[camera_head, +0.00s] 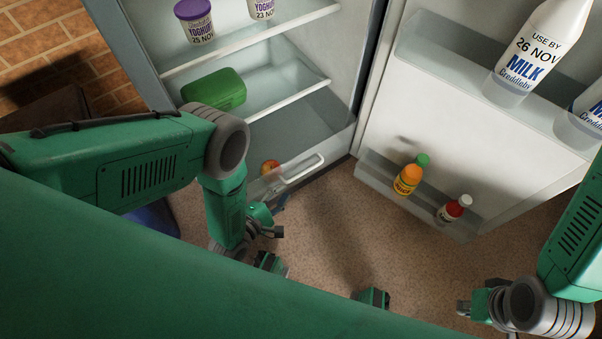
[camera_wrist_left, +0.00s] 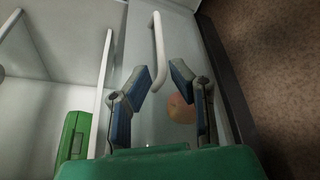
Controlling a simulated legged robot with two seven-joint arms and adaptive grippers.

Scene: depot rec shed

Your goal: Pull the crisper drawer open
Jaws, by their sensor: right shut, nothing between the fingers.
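The clear crisper drawer (camera_head: 325,140) sits at the bottom of the open fridge, with a white bar handle (camera_head: 303,168) on its front. A peach-coloured fruit (camera_head: 269,166) shows inside it. In the left wrist view the handle (camera_wrist_left: 161,45) lies just ahead of the fingertips, roughly in line with the gap between them. My left gripper (camera_head: 278,215) is open and empty, close to the drawer front; I cannot tell whether it touches the handle. My right gripper (camera_head: 464,308) is shut and empty, low at the right, away from the drawer.
The fridge door (camera_head: 470,130) stands open at the right, with milk bottles (camera_head: 535,50) above and an orange bottle (camera_head: 407,178) and red bottle (camera_head: 453,208) on its low shelf. A green box (camera_head: 214,90) and yoghurt pots (camera_head: 195,22) stand on fridge shelves. Speckled floor (camera_head: 340,230) is clear.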

